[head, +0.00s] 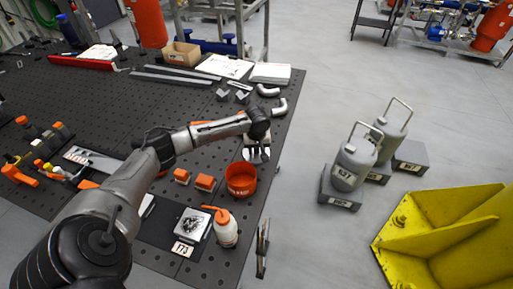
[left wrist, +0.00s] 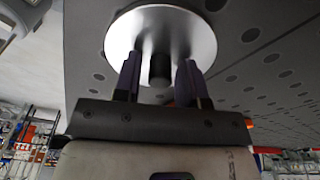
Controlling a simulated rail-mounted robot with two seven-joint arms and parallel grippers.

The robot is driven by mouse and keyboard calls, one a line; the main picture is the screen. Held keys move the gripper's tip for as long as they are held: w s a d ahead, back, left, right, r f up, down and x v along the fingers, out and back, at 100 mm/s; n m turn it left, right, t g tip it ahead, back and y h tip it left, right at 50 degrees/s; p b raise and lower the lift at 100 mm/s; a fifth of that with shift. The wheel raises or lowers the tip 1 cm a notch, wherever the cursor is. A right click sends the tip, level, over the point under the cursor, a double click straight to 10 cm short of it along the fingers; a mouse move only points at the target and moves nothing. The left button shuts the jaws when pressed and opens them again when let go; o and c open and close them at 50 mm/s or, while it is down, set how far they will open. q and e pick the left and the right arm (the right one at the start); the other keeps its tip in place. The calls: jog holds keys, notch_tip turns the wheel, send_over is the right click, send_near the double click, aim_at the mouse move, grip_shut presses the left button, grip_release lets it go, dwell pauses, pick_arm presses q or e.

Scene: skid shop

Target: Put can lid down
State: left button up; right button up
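The can lid is a round shiny metal disc (left wrist: 115,38) with a dark central knob (left wrist: 160,70) in the left wrist view. My left gripper (left wrist: 158,72) has a finger on each side of the knob, with visible gaps; it looks open. In the head view my left gripper (head: 257,150) is over the table's right edge area, and the lid is too small and covered to make out clearly. A red open round can (head: 241,182) stands just below the gripper in the picture. My right gripper is not in view.
The black perforated table (head: 120,190) holds orange blocks (head: 204,183), a white bottle with an orange top (head: 224,228) and metal elbows (head: 279,106). Two grey cans (head: 352,162) stand on floor blocks at right. A yellow structure (head: 440,235) is at lower right.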

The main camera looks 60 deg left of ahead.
aim_at(257, 155)
pick_arm(q)
jog(key=shift+o, duration=0.7)
jog(key=shift+r, duration=0.15)
notch_tip(257, 155, up, 12)
jog(key=d+p, duration=0.1)
jog(key=shift+s+d+p, duration=0.15)
jog(key=shift+s+p, duration=0.15)
jog(key=shift+p, duration=0.05)
